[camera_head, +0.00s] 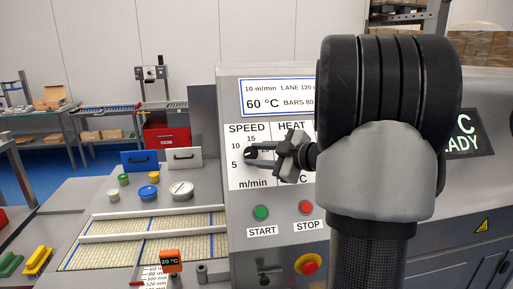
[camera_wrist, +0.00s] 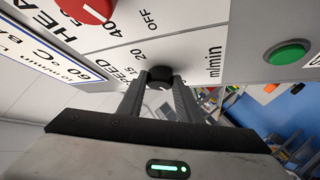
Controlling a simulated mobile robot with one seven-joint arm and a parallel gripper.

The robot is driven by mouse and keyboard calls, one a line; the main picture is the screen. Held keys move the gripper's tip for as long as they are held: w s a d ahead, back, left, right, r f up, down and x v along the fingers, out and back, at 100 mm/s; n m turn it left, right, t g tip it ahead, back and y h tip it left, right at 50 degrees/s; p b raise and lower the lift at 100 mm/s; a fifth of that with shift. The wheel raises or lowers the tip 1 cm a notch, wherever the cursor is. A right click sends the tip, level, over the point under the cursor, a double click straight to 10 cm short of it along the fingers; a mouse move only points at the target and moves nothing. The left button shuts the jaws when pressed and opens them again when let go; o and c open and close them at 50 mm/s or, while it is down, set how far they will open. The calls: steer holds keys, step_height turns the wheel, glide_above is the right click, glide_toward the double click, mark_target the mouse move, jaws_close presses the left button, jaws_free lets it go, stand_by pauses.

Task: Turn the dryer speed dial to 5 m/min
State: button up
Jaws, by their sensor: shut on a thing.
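The black speed dial (camera_wrist: 160,76) sits on the white panel under the word SPEED. In the wrist view its knob is between the two fingertips of my gripper (camera_wrist: 158,88), which is shut on it. In the head view my gripper (camera_head: 262,153) reaches the dial from the right, and the fingers cover part of the scale. The numbers 5, 10 and 15 show around the dial's left and top. The dial's pointer mark cannot be made out. The display (camera_head: 276,97) reads 10 m/min, 60 °C.
The red heat dial (camera_wrist: 97,8) is beside the speed dial, mostly behind my arm in the head view. The green START button (camera_head: 261,212) and red STOP button (camera_head: 305,207) lie below. A red emergency knob (camera_head: 308,264) is lower. The conveyor belt (camera_head: 120,245) is left.

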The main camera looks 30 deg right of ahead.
steer(key=shift+w+r+n+g, duration=0.1)
steer(key=shift+r+n+g, duration=0.05)
steer(key=shift+n+g, duration=0.2)
stand_by(0.3)
steer(key=o, duration=1)
steer(key=shift+a, duration=0.1)
steer(key=shift+o, duration=0.2)
steer(key=shift+d, duration=0.2)
steer(key=b+v, duration=0.1)
steer(key=v, duration=1.6)
